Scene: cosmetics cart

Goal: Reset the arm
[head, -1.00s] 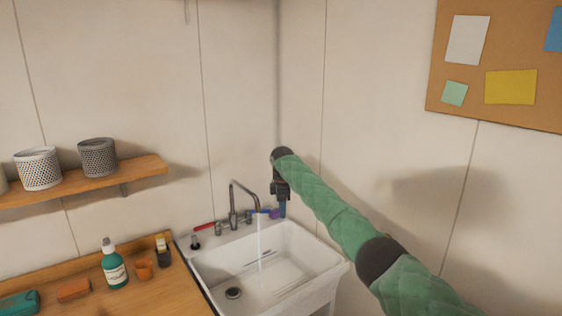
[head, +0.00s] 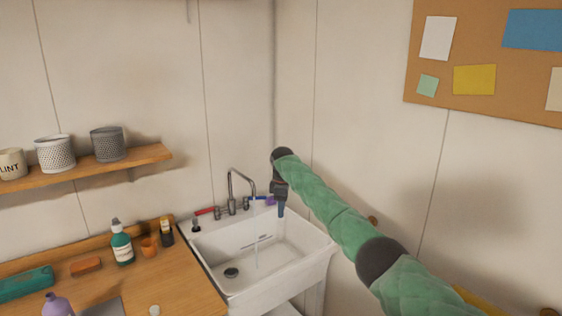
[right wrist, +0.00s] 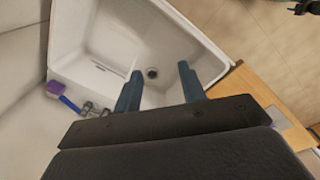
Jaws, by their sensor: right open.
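My right arm (head: 335,215), in a green quilted sleeve, reaches in from the lower right of the head view. Its gripper (head: 281,211) points down over the back right of the white sink (head: 310,262). In the right wrist view the two blue-grey fingers (right wrist: 158,90) are apart with nothing between them, above the sink basin. My left gripper is not in view.
The faucet (head: 231,190) runs a thin stream of water into the sink. A purple and blue item (head: 268,200) lies at the sink's back edge. The wooden counter (head: 190,292) holds a green bottle (head: 122,246) and other items. A shelf (head: 140,156) holds cups.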

